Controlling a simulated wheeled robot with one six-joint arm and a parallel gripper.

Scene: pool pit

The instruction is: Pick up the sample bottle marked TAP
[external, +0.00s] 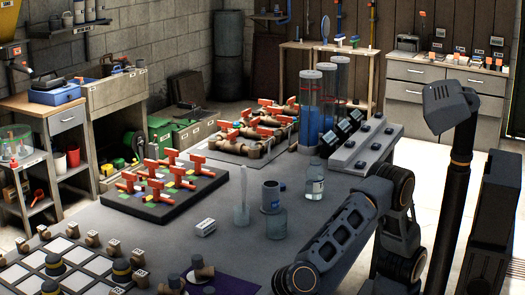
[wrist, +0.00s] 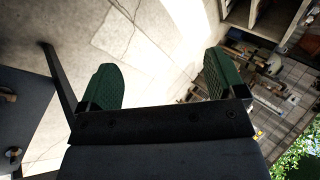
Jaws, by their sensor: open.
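Several vessels stand on the grey table (external: 225,262) in the external view. A clear bottle with a pale label (external: 315,181) stands at the right. A squat bluish clear bottle (external: 277,224) stands nearer, with a dark blue-grey container (external: 270,196) just behind it. A tall slim clear cylinder (external: 242,197) stands to their left. No marking is legible, so I cannot tell which bottle says TAP. My gripper (wrist: 165,80) shows in the wrist view with its green-padded fingers wide apart and nothing between them. I cannot make out its fingers in the external view.
A small white box (external: 205,227) lies left of the bottles. Racks of red-handled valves (external: 165,185) and tall blue-filled cylinders (external: 311,115) stand farther back. A grey switch box (external: 358,150) is at the back right. A gridded board (external: 60,258) fills the front left.

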